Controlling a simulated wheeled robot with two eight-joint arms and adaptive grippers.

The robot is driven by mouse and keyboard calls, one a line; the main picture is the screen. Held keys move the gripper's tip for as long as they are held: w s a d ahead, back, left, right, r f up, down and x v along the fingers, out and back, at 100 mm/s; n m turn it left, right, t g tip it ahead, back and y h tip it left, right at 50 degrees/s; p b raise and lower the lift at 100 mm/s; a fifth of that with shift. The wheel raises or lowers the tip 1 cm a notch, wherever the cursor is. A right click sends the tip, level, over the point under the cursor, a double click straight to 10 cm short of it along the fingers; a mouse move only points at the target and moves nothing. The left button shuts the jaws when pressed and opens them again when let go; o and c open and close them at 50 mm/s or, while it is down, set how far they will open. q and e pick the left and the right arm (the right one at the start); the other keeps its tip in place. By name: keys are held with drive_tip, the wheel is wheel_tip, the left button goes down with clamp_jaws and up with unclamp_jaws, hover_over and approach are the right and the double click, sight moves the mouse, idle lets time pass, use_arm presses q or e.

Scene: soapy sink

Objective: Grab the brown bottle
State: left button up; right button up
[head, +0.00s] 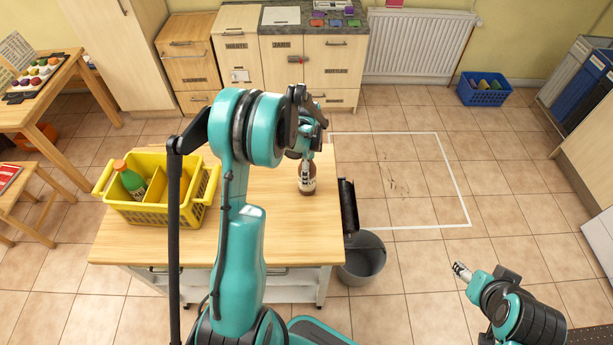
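The brown bottle (307,186) stands upright on the wooden table near its right edge. It has a pale label, and its upper part is hidden by my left gripper. My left gripper (304,150) is right at the top of the bottle, pointing down. I cannot tell whether its fingers are around the neck or only in front of it, or whether they touch. My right gripper (461,270) is over the tiled floor at the lower right, well away from the bottle. It is too small to tell whether it is open or shut.
A yellow crate (151,215) with a green bottle (131,182) stands on the table (130,248) at the left. A grey bucket (363,260) is on the floor by the table's right edge, below a dark upright panel (348,206). The tabletop around the brown bottle is clear.

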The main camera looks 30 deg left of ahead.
use_arm(q)
drive_tip(key=shift+d+f, duration=0.1)
drive_tip(key=shift+d, duration=0.05)
drive_tip(key=c, duration=1.1)
